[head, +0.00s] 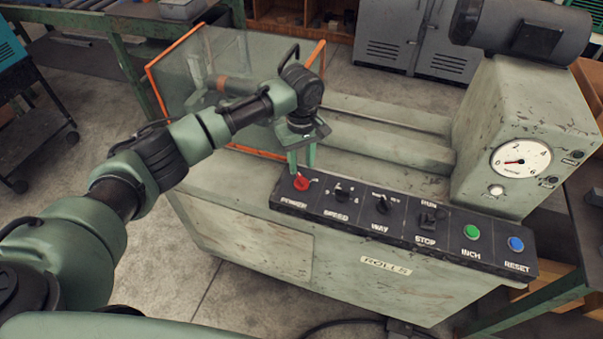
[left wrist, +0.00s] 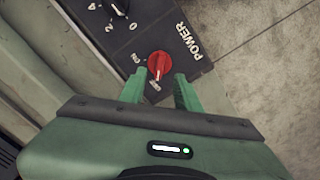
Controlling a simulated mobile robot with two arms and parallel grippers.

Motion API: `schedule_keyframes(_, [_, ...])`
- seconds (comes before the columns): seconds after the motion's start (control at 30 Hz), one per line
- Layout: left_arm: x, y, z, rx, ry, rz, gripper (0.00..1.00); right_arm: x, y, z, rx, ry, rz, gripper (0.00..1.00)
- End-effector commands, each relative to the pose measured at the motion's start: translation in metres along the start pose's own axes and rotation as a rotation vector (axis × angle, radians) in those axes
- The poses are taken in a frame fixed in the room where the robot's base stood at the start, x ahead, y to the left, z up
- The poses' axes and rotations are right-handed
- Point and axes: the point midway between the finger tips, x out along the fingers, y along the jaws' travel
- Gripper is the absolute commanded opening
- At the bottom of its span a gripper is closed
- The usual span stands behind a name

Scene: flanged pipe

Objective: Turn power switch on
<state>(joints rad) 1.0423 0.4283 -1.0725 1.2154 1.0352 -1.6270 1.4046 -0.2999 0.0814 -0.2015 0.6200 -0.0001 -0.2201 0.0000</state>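The red power switch (head: 301,183) is a round knob at the left end of the black control panel (head: 357,214). In the left wrist view the red knob (left wrist: 159,65) sits beside the "POWER" label, with small white position marks around it. My left gripper (head: 302,165) is just above and behind the knob. In the left wrist view its two green fingers (left wrist: 159,88) are apart, with the knob just beyond and between their tips. Contact with the knob cannot be told. My right gripper is not in view.
The panel also carries a speed knob (head: 342,191), a way knob (head: 383,204), a run/stop switch (head: 428,219), a green inch button (head: 472,232) and a blue reset button (head: 516,244). A glass guard with an orange frame (head: 170,90) stands behind my left arm.

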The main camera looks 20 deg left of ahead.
Motion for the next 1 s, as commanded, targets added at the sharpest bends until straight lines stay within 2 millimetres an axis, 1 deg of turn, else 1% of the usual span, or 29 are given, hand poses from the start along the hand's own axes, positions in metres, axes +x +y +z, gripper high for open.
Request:
schedule_keyframes(0.1, [0.020,-0.001,0.001,0.000,-0.002,-0.003,0.33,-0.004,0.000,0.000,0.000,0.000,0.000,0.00])
schedule_keyframes(0.3, [0.046,0.000,0.001,0.002,-0.001,-0.001,0.33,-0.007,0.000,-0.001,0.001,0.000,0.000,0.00])
schedule_keyframes(0.43, [0.053,0.000,0.001,0.003,0.000,0.000,0.33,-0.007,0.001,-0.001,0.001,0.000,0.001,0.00])
schedule_keyframes(0.67, [0.055,0.000,0.001,0.003,0.000,0.001,0.33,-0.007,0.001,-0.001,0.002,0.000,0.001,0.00])
schedule_keyframes(0.7, [0.055,0.000,0.001,0.003,0.000,0.001,0.27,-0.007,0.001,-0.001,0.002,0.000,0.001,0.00])
schedule_keyframes(0.77, [0.055,0.000,0.001,0.003,0.000,0.001,0.10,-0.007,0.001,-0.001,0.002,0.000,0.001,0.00])
schedule_keyframes(0.8, [0.055,0.000,0.001,0.003,0.000,0.001,0.00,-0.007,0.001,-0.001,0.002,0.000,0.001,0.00])
schedule_keyframes(1.0, [0.054,0.000,0.001,0.004,0.000,0.000,0.00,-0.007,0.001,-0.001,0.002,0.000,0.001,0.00])
